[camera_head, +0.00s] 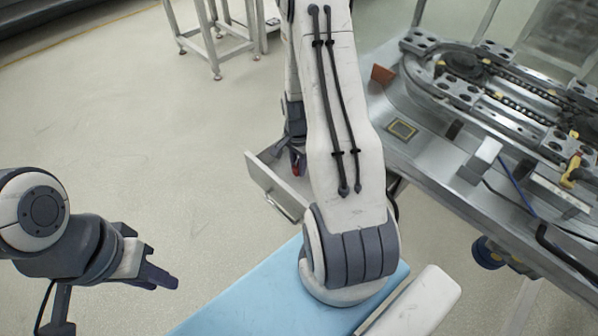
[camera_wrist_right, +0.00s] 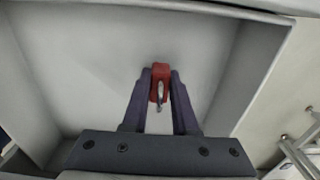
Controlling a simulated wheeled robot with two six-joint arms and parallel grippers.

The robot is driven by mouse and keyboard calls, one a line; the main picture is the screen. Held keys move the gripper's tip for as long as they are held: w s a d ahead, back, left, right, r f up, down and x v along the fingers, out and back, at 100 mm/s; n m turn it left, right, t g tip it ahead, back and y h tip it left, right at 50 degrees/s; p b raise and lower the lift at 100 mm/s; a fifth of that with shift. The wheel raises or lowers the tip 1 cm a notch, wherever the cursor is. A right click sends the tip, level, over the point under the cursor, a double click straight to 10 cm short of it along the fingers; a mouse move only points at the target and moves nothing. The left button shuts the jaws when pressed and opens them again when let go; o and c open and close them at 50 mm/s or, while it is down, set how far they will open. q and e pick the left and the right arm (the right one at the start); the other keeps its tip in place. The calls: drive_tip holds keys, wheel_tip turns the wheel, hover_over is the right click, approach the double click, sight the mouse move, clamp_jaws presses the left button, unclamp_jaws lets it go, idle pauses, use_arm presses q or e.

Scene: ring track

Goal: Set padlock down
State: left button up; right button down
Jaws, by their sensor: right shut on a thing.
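The red padlock (camera_wrist_right: 160,72) is between the two dark fingers of my right gripper (camera_wrist_right: 161,82) in the right wrist view. A small metal part hangs on its near side. My right gripper is shut on it, over the inside of an open grey drawer (camera_wrist_right: 85,65). In the head view the padlock is a small red spot (camera_head: 296,170) below my right gripper (camera_head: 297,160), at the drawer (camera_head: 262,181). I cannot tell whether the padlock touches the drawer floor. My left gripper (camera_head: 165,277) is empty, away over the floor at left; its finger gap is unclear.
A metal workbench (camera_head: 425,187) with an oval ring track (camera_head: 480,88) stands at right. A light blue surface (camera_head: 250,300) is at the bottom. A metal stand (camera_head: 215,50) is at the back; the floor at left is clear.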

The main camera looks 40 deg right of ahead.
drive_tip(key=shift+f, duration=1.55)
drive_tip(key=shift+s+f, duration=0.1)
drive_tip(key=shift+f, duration=0.05)
drive_tip(key=c, duration=0.7)
unclamp_jaws()
drive_tip(key=shift+r, duration=0.3)
wheel_tip(320, 180, up, 12)
drive_tip(key=shift+f+p, duration=0.1)
drive_tip(key=shift+p, duration=0.35)
